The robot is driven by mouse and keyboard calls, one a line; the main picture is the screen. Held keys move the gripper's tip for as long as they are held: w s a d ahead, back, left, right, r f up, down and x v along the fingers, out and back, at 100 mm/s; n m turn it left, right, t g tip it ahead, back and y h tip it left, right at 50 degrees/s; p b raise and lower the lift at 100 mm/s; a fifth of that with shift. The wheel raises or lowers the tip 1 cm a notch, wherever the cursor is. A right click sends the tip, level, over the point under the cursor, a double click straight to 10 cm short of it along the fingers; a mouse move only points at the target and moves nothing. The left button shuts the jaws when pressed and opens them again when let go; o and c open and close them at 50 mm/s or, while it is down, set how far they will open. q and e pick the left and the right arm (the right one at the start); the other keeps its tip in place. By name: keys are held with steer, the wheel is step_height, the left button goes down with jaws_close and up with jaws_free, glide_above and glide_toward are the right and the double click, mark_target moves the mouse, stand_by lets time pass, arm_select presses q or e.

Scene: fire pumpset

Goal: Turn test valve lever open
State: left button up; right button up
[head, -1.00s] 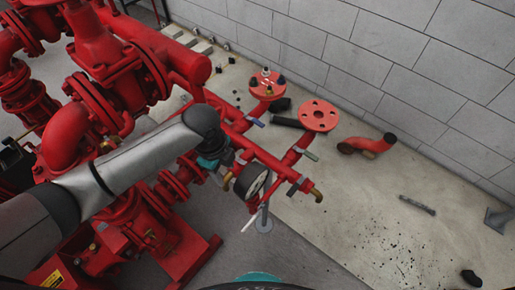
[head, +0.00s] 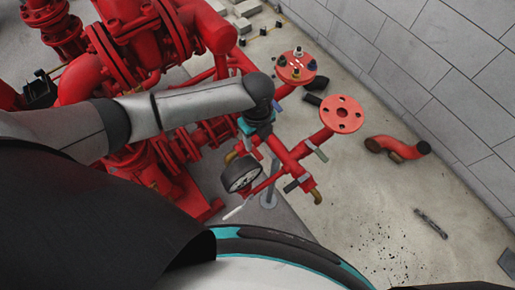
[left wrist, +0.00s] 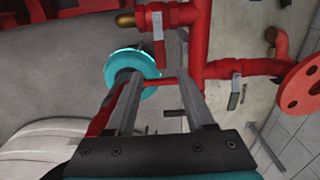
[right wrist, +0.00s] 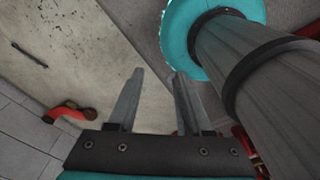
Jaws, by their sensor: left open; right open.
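Red pipework (head: 283,152) carries small valves with flat levers. A grey lever (head: 297,185) sits by the brass-ended outlet (head: 316,196); it also shows in the left wrist view (left wrist: 158,26). A second grey lever (head: 320,153) is on the branch below the flange, also in the left wrist view (left wrist: 236,92). I cannot tell which is the test valve lever. My left gripper (head: 250,138) is over the pipework, above the gauge. In the left wrist view it (left wrist: 160,82) is open and empty, its fingers pointing toward the levers. My right gripper (right wrist: 160,74) is open and empty over floor.
A pressure gauge (head: 242,174) and a thin white handle (head: 233,212) are close under the left arm.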

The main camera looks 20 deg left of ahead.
mark_target(257, 153)
arm_select(q)
step_height(257, 153, down, 7)
steer(key=shift+f+b, duration=0.1)
steer(key=shift+b, duration=0.45)
jaws_close()
stand_by(1.2)
